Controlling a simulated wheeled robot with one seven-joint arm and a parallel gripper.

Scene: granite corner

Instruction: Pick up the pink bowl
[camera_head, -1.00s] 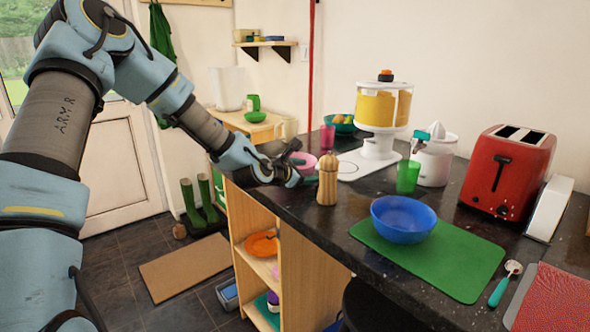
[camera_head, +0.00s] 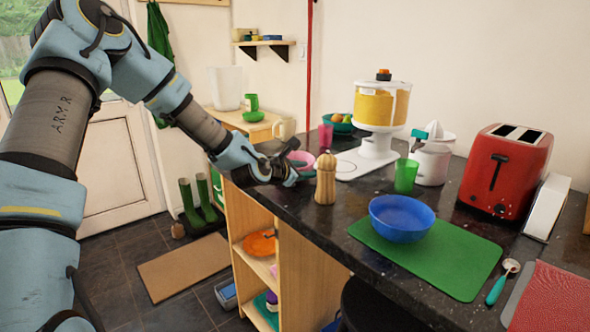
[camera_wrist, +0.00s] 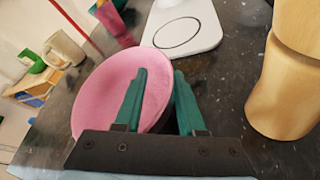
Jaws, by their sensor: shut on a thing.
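The pink bowl (camera_wrist: 100,88) sits on the dark granite counter, partly hidden behind my gripper in the wrist view. In the head view the pink bowl (camera_head: 301,158) shows only in part, beyond my gripper (camera_head: 296,175). In the wrist view my gripper (camera_wrist: 160,88) has its two green fingers around the bowl's right-hand rim, one finger over the inside and the other along the outside. The fingers are shut on the rim. The bowl looks tilted in the wrist view; I cannot tell whether its base is off the counter.
A wooden pepper mill (camera_head: 326,180) stands close to the right of my gripper. A blue bowl (camera_head: 402,218) rests on a green mat (camera_head: 460,262). The counter's left edge lies under my gripper.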

